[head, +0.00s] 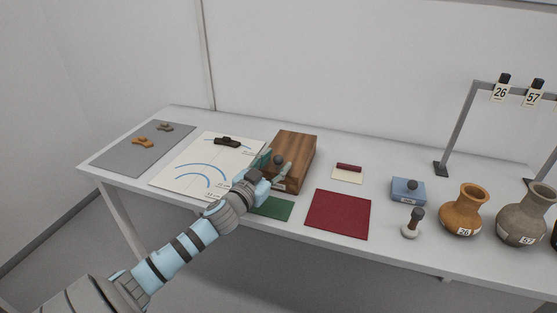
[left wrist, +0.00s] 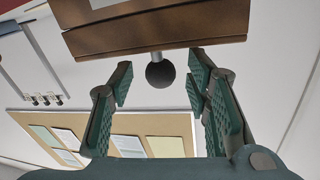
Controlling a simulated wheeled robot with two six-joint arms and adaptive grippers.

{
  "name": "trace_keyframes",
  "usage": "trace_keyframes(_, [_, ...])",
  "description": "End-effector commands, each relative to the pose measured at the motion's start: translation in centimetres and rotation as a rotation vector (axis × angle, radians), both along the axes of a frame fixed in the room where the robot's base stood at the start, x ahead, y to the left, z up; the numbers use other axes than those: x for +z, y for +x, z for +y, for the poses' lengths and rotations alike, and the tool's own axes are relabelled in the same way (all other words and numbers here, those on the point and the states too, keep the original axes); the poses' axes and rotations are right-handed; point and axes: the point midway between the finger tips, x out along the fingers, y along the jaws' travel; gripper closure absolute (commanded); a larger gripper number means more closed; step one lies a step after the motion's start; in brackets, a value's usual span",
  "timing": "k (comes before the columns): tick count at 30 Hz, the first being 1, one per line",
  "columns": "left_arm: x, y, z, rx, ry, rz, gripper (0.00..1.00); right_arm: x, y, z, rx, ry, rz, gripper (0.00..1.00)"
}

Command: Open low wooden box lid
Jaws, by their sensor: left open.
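The low wooden box (head: 299,151) stands on the table behind the white sheet's right edge, brown with visible grain. It also shows at the top of the left wrist view (left wrist: 150,28). A dark round knob (left wrist: 160,73) on a short light stem sticks out of the box. My left gripper (head: 276,168) is at the box's near side with its green fingers open. In the left wrist view, the knob is between the spread fingers (left wrist: 160,86), with a gap on each side. The lid looks closed. My right gripper is out of view.
A white sheet with blue arcs (head: 190,172) and a grey mat (head: 125,150) lie left. A green mat (head: 273,208) and a dark red mat (head: 338,214) lie in front. A blue block (head: 408,189), a stamp-like tool (head: 412,223) and orange (head: 463,211) and grey (head: 522,217) vases stand right.

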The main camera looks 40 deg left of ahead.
Motion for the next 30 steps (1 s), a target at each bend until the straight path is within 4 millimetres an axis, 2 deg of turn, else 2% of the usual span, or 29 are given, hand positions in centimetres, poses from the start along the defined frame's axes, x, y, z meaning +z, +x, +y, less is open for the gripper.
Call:
trace_keyframes(5, [0.1,1.8,0.3,0.001,-0.002,0.001,0.56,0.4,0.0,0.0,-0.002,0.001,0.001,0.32])
trace_keyframes(14, [-0.1,2.1,0.3,0.000,0.003,0.002,0.56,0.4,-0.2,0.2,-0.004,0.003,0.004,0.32])
trace_keyframes(22, [-0.1,2.1,0.3,0.000,0.003,0.002,0.99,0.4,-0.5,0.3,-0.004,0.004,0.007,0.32])
trace_keyframes(30, [0.0,2.1,0.3,0.001,0.003,0.003,1.00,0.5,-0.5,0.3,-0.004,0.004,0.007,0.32])
